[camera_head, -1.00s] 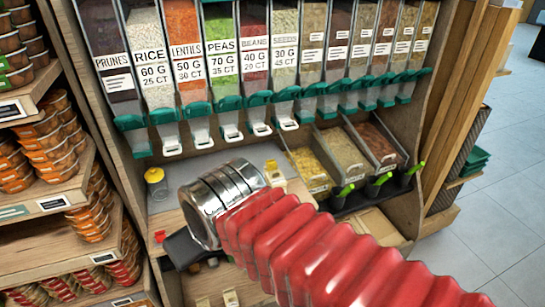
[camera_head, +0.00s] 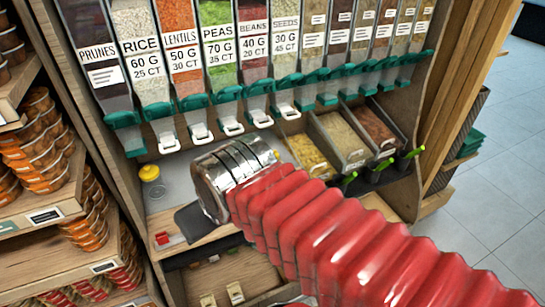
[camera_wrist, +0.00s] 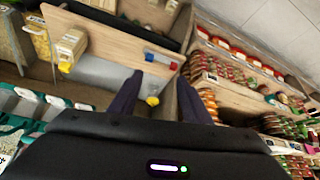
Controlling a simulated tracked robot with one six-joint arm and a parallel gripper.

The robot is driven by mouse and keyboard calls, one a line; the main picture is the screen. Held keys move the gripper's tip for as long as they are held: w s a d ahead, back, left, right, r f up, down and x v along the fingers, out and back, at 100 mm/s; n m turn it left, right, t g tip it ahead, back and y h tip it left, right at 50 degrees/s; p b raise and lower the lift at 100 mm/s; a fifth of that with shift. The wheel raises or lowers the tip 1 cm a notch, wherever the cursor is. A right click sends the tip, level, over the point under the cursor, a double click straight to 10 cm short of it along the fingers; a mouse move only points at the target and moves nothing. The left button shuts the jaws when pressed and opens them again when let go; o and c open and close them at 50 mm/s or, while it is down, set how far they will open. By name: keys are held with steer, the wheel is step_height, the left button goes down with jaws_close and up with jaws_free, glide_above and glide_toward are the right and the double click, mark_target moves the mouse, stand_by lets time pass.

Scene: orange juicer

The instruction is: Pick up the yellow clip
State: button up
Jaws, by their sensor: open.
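A small yellow piece (camera_wrist: 65,67) sits at the end of a pale packet (camera_wrist: 72,43) at the upper left of the wrist view; it may be the yellow clip, but it is too small to be sure. In the head view only a bit of yellow (camera_head: 276,154) shows behind my metal wrist. My gripper (camera_wrist: 159,77) is open and empty, its two dark fingers apart over the counter. In the head view one dark finger (camera_head: 203,222) shows above the counter's front. The packet is left of the fingers in the wrist view, well apart from them.
A yellow-lidded jar (camera_head: 150,173) stands on the grey counter; its yellow top (camera_wrist: 152,101) shows between my fingers. A red piece (camera_head: 163,239) and a blue piece (camera_wrist: 150,57) lie nearby. Dispensers (camera_head: 220,60) hang above; food bins (camera_head: 310,152) are right. Shelved tubs (camera_head: 40,150) stand left.

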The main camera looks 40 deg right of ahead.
steer(key=shift+o, duration=0.6)
steer(key=w+d+f+m+t+h, duration=0.1)
steer(key=w+d+f+t+h, duration=0.1)
steer(key=w+d, duration=0.8)
steer(key=shift+w+d+f, duration=0.2)
steer(key=shift+d+f, duration=0.4)
steer(key=shift+f, duration=0.1)
steer(key=w+d+f+t+h, duration=0.1)
steer(key=w+d+f+t, duration=0.15)
steer(key=d+f, duration=0.4)
steer(key=w+d+f+t+h, duration=0.1)
steer(key=w+d+f, duration=0.25)
steer(key=d, duration=0.65)
steer(key=s+d+f+m+t, duration=0.2)
steer(key=s+d+f+t, duration=0.2)
steer(key=d, duration=0.1)
steer(key=shift+d+f, duration=0.2)
steer(key=shift+f, duration=0.15)
steer(key=x, duration=0.8)
steer(key=shift+w+d+r, duration=0.1)
steer(key=shift+w, duration=0.1)
